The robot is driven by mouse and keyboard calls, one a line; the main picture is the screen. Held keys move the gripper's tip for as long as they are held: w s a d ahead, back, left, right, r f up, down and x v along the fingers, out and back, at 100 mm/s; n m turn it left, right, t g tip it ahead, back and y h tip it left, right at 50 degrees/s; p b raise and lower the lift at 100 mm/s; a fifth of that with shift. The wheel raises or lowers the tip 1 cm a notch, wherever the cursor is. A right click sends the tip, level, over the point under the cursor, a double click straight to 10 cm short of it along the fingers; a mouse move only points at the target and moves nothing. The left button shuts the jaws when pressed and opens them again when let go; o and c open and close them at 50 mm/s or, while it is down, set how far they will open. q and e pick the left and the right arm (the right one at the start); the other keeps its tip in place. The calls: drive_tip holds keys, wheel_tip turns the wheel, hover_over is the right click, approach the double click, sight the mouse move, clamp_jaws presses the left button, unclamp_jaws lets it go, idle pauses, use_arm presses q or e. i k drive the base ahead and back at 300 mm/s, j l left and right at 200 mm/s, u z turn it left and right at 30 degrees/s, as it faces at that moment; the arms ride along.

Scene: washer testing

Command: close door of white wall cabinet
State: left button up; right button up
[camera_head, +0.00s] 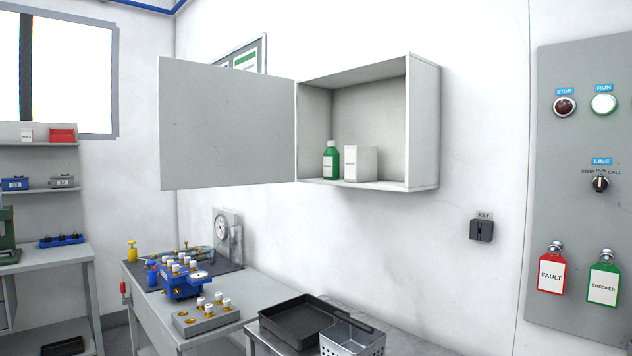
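The white wall cabinet (425,125) hangs on the white wall in the middle of the head view. Its door (228,122) stands wide open, swung out to the left from the cabinet's left edge. The right part of the cabinet floor is empty. Neither of my grippers shows in this view.
Below are a workbench (215,341) with a blue fixture (183,284), a black tray (297,322) and a metal basket (352,340). A grey control panel (575,150) is at the right. The space before the cabinet looks clear.

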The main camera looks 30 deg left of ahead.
sight(219, 125)
drive_tip(key=j+z, duration=0.3)
drive_tip(key=i+j+z, duration=0.1)
drive_tip(key=z, duration=0.25)
drive_tip(key=j+z, duration=0.15)
drive_tip(key=j, duration=0.75)
drive_tip(key=j+z, duration=0.15)
drive_tip(key=j, duration=0.7)
drive_tip(key=k+j+z, duration=0.2)
drive_tip(key=j, duration=0.7)
drive_tip(key=k+j, duration=0.1)
drive_tip(key=j, duration=1.6)
drive_tip(key=k+j, duration=0.15)
drive_tip(key=j, duration=0.7)
drive_tip(key=k+u, duration=0.1)
drive_tip(key=k+j, duration=0.05)
drive_tip(key=k, duration=0.05)
